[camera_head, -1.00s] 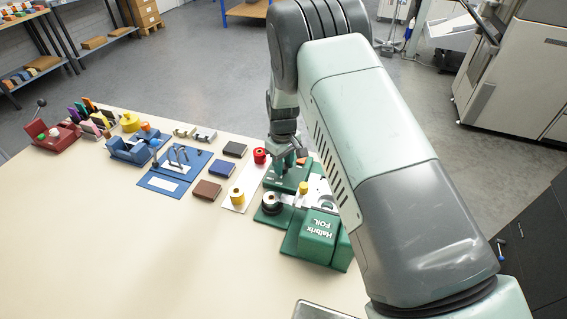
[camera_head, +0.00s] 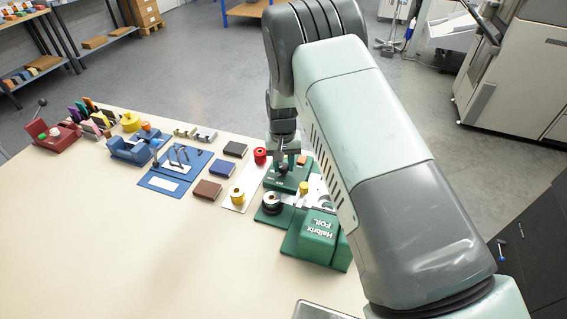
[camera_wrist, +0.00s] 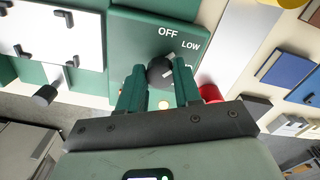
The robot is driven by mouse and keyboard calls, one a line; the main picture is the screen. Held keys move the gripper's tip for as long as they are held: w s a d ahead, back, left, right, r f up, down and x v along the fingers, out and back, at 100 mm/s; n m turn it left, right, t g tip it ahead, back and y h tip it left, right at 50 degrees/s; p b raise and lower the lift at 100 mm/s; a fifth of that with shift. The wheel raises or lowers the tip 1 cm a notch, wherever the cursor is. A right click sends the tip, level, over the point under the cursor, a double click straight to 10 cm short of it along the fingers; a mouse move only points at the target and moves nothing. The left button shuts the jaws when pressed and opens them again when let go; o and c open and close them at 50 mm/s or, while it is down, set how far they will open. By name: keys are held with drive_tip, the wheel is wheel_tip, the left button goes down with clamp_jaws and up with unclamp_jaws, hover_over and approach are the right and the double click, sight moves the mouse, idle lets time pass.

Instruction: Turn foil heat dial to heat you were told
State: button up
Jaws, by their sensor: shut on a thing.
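The foil heat dial (camera_wrist: 158,71) is a dark round knob with a pale mark, on a green panel (camera_wrist: 135,45) lettered OFF and LOW in the wrist view. The pale mark slants up and right, towards the OFF and LOW side; its exact setting is unclear. My gripper (camera_wrist: 159,88) has its green fingers on either side of the dial, shut on it.
Brown (camera_head: 207,190) and blue (camera_head: 222,169) blocks and a blue fixture (camera_head: 172,172) lie further left. The near left of the table (camera_head: 110,235) is clear.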

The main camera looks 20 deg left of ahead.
sight(283, 166)
drive_tip(key=shift+m, duration=0.6)
drive_tip(key=o, duration=1)
drive_tip(key=shift+o, duration=0.2)
wheel_tip(283, 166, up, 11)
